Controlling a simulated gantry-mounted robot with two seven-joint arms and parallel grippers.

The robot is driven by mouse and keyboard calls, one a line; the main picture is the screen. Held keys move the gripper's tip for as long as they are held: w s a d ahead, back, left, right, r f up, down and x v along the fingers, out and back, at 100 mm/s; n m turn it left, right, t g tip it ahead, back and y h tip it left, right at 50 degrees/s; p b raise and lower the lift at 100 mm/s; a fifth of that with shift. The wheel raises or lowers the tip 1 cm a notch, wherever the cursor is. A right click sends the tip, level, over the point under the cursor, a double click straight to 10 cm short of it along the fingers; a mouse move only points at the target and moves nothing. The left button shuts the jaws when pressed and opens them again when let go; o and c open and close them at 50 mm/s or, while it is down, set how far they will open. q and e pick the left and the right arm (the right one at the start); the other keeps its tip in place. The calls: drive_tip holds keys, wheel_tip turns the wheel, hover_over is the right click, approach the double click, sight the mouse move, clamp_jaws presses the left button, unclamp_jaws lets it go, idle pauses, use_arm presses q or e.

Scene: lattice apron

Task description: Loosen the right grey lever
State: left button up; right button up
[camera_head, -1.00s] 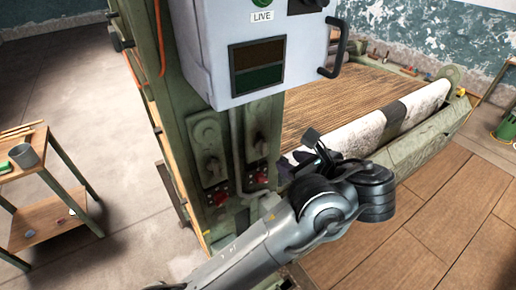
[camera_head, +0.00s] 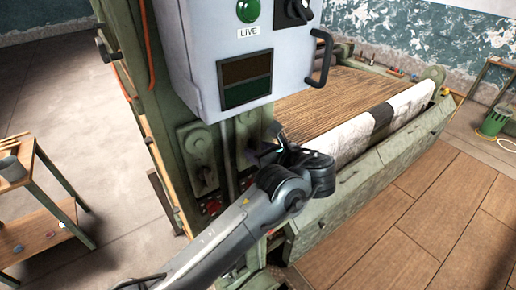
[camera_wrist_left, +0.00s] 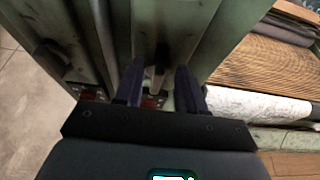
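The right grey lever (camera_wrist_left: 159,72) shows in the left wrist view as a dark grey shape on the green machine post. My left gripper (camera_wrist_left: 158,85) has its two dark fingers apart, one on each side of this lever; I cannot tell if either touches it. In the head view my left gripper (camera_head: 264,147) is in front of the right lever's plate (camera_head: 246,128) and hides the lever. The left grey lever (camera_head: 207,175) sits on its own plate to the left, clear of the gripper. My right gripper is not in view.
A grey control box (camera_head: 215,60) marked LIVE hangs just above my left gripper. A grey conduit (camera_head: 228,160) runs between the lever plates. The loom's white cloth roll (camera_head: 352,138) lies to the right.

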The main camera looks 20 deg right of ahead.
use_arm(q)
drive_tip(key=shift+w+a+f, duration=0.1)
drive_tip(key=shift+w+f, duration=0.05)
drive_tip(key=shift+w, duration=0.2)
clamp_jaws()
idle(0.3)
drive_tip(key=shift+s+a+f+n+t+h+b, duration=0.2)
drive_tip(key=shift+a+n+t+h+b, duration=0.5)
drive_tip(key=shift+n+b, duration=1.45)
drive_tip(key=shift+s+a+f+n+t+h+b, duration=0.25)
drive_tip(key=shift+n+h+b, duration=0.65)
drive_tip(key=shift+b, duration=2.5)
drive_tip(key=shift+w+a+f+n+t+h+b, duration=0.1)
drive_tip(key=shift+a+f+n+t+h+b, duration=0.35)
drive_tip(key=shift+n+h+b, duration=1.55)
drive_tip(key=shift+d+r+m+y+b, duration=0.1)
drive_tip(key=shift+m+y+b, duration=0.45)
drive_tip(key=shift+y+b, duration=0.4)
